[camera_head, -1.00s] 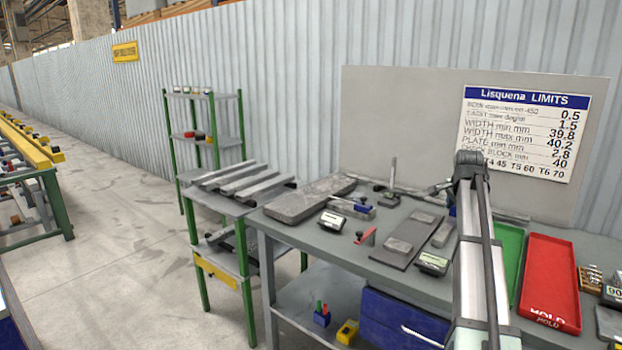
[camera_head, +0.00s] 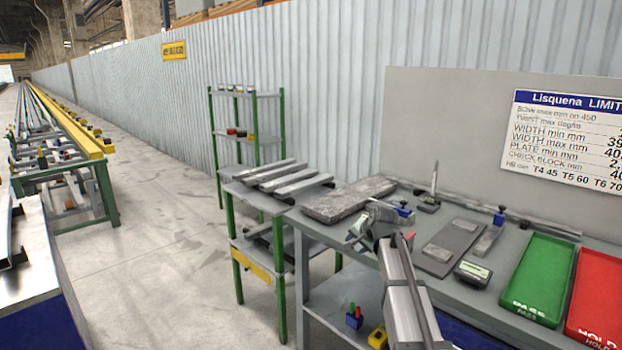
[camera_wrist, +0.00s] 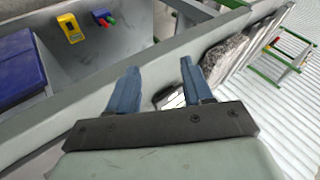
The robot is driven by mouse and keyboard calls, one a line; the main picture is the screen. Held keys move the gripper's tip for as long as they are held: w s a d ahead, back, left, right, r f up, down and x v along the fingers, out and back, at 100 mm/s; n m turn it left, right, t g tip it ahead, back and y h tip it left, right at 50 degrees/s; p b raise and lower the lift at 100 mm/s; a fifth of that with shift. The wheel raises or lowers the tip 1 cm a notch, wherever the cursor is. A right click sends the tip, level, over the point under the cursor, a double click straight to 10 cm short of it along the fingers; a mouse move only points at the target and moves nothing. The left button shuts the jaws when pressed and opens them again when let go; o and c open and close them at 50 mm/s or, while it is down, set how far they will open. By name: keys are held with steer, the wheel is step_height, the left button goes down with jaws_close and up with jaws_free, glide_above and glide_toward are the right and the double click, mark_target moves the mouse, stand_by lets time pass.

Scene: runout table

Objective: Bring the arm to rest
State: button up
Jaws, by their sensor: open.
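My gripper (camera_head: 358,228) is over the near left part of the grey workbench (camera_head: 324,238), in front of the dark grey stone-like slab (camera_head: 340,200). In the wrist view its two blue fingers (camera_wrist: 160,66) are spread apart with nothing held between them. The bench's front edge shows behind and between them. A small device with a pale display (camera_wrist: 170,97) shows just by the right finger, partly hidden. The slab (camera_wrist: 222,62) lies past that finger. I cannot tell whether the gripper touches anything.
A green PASS tray (camera_head: 540,280) and red HOLD tray (camera_head: 598,305) are at the right. Metal bars (camera_head: 300,186) rest on a side stand. The floor (camera_head: 170,240) at left is clear.

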steer(key=s+f+n+g, duration=0.1)
steer(key=s+f+g, duration=0.1)
steer(key=s+f, duration=0.85)
steer(key=s+f+n+g+h, duration=0.1)
steer(key=s+f+g, duration=0.3)
steer(key=f, duration=1.1)
steer(key=s+f+n+g, duration=0.1)
steer(key=s+f, duration=0.8)
steer(key=f, duration=0.4)
steer(key=s+f+n+g, duration=0.1)
steer(key=s+f, duration=0.4)
steer(key=s, duration=0.8)
steer(key=s+d+f+n+g+h, duration=0.1)
steer(key=s+f+g, duration=0.3)
steer(key=s, duration=1)
steer(key=s+d+f+n+g, duration=0.1)
steer(key=s+f+n+g, duration=0.1)
steer(key=s+f, duration=0.5)
steer(key=s, duration=0.6)
steer(key=shift+s+d+f+n+g+h, duration=0.2)
steer(key=shift+s+f+n+g+h, duration=0.1)
steer(key=shift+s+h, duration=0.1)
